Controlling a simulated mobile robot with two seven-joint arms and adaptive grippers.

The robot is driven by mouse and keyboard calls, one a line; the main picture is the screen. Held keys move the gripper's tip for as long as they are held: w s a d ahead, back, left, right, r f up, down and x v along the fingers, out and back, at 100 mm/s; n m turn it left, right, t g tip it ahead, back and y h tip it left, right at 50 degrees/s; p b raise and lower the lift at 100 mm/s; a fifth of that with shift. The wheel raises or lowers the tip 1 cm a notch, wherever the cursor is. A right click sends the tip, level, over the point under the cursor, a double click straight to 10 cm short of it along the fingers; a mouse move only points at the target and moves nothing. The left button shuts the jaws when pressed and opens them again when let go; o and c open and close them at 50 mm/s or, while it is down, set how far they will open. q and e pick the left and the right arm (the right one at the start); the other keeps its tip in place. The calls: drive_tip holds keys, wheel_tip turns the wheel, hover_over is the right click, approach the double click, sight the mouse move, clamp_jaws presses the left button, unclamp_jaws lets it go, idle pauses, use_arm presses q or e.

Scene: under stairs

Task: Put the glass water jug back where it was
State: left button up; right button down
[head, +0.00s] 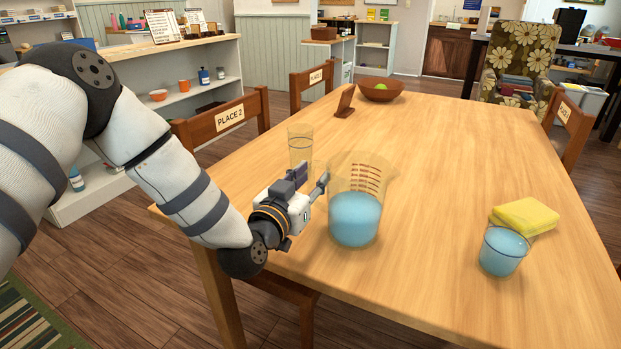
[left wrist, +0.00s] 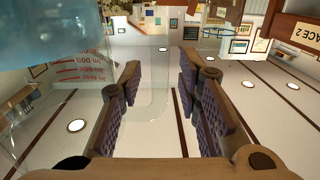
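The glass water jug (head: 355,205) stands upright on the wooden table, with blue liquid in its lower part and red measuring marks above. It also shows at the left of the left wrist view (left wrist: 75,100). My left gripper (head: 314,181) is just left of the jug, low over the table. My right gripper is not in view.
A clear empty glass (head: 300,145) stands behind my left gripper. A tumbler with blue liquid (head: 502,252) and a yellow sponge (head: 525,216) are at the right. A brown bowl (head: 380,90) and small wooden stand (head: 345,102) are at the far end. The table's middle is clear.

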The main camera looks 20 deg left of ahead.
use_arm(q)
drive_tip(key=shift+r, duration=0.1)
drive_tip(key=shift+s+r, duration=0.1)
drive_tip(key=shift+s, duration=0.1)
drive_tip(key=s+p, duration=0.1)
drive_tip(key=s, duration=1)
drive_tip(key=shift+s, duration=0.3)
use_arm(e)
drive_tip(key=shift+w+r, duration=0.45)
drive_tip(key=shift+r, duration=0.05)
